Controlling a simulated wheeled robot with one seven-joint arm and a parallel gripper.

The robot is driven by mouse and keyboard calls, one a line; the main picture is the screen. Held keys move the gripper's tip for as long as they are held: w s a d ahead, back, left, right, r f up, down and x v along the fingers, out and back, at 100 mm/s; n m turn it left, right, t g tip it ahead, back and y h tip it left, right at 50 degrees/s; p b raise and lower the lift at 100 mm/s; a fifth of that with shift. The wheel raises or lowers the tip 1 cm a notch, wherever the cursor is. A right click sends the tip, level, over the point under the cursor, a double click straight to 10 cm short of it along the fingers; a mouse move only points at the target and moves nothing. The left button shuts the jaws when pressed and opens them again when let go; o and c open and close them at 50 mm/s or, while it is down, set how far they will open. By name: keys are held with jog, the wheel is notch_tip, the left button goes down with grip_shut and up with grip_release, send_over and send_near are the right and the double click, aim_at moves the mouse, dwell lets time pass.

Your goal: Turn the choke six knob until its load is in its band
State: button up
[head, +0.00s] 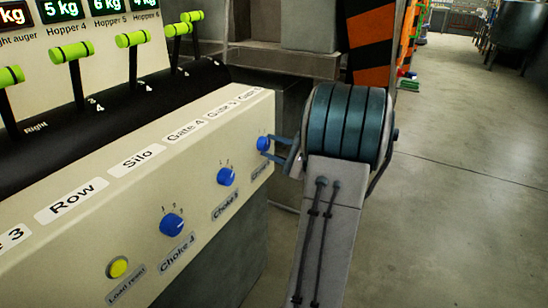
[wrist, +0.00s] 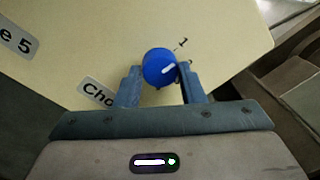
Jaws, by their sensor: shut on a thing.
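The choke six knob is the blue knob (head: 263,143) at the far right end of the cream panel; it also shows in the wrist view (wrist: 157,62). Its white pointer is aimed right and slightly up in the wrist view, below the printed 1. Other scale marks are hidden or unreadable. My gripper (head: 271,147) is shut on this knob, with one finger on each side in the wrist view (wrist: 159,76). The Choke label (wrist: 97,90) is partly covered by a finger.
Two more blue knobs, Choke 5 (head: 227,176) and Choke 4 (head: 172,225), sit along the panel with a yellow Load reset button (head: 118,267). Several green-handled levers (head: 131,39) stand behind. The floor (head: 450,200) at right is open.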

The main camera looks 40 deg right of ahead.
jog(key=shift+n+b, duration=0.55)
jog(key=shift+n, duration=0.05)
jog(key=o, duration=1)
jog(key=shift+s, duration=0.1)
jog(key=p+v, duration=0.2)
jog(key=v, duration=1.1)
jog(key=shift+s+d+f+p, duration=0.15)
jog(key=shift+s+d+p, duration=0.05)
jog(key=shift+s+p, duration=0.15)
jog(key=shift+w, duration=0.1)
